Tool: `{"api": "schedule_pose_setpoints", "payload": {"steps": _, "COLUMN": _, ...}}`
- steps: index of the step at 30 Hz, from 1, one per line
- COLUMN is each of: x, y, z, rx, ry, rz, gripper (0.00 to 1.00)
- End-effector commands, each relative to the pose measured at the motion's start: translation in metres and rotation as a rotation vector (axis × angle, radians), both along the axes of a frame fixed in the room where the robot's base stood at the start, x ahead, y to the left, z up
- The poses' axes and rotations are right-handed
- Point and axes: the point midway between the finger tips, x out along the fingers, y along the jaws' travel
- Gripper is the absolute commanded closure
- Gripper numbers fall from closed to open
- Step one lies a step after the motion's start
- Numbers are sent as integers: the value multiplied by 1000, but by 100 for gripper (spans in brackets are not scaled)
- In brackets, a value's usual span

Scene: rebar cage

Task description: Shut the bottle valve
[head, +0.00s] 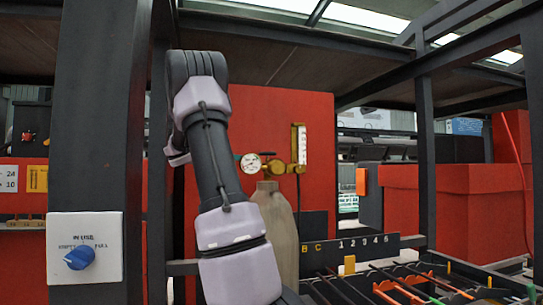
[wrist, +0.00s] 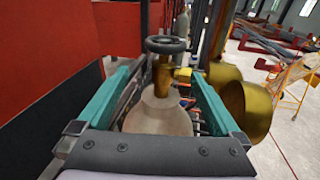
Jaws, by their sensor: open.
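The gas bottle (head: 280,225) is a tan cylinder standing upright against the red panel, partly covered by my arm in the head view. In the wrist view its pale shoulder (wrist: 157,118) lies between my fingers. Above it rises the brass valve (wrist: 161,78) topped by a dark round handwheel (wrist: 166,45). My gripper (wrist: 160,74) is open, its two teal fingers on either side of the valve neck with gaps. The handwheel appears just beyond the fingertips.
A round pressure gauge (head: 250,163) and a flow tube (head: 299,148) sit by the bottle top. Large brass round bodies (wrist: 245,108) are close right of my right finger. A dark post (head: 98,150) carries a blue knob (head: 79,257). A numbered rack (head: 355,245) stands right.

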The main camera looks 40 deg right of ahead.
Motion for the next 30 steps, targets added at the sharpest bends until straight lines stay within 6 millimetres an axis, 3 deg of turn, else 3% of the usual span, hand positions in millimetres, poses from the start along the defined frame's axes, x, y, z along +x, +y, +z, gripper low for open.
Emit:
{"api": "schedule_pose_setpoints", "payload": {"steps": 6, "x": -15, "y": -10, "z": 22, "rx": -62, "ry": 54, "rz": -82, "gripper": 0}}
{"api": "schedule_pose_setpoints", "payload": {"steps": 11, "x": -24, "y": -30, "z": 22, "rx": -63, "ry": 54, "rz": -87, "gripper": 0}}
{"api": "schedule_pose_setpoints", "payload": {"steps": 21, "x": -48, "y": -87, "z": 22, "rx": -62, "ry": 54, "rz": -85, "gripper": 0}}
{"api": "schedule_pose_setpoints", "payload": {"steps": 30, "x": -54, "y": -107, "z": 21, "rx": -62, "ry": 52, "rz": -81, "gripper": 0}}
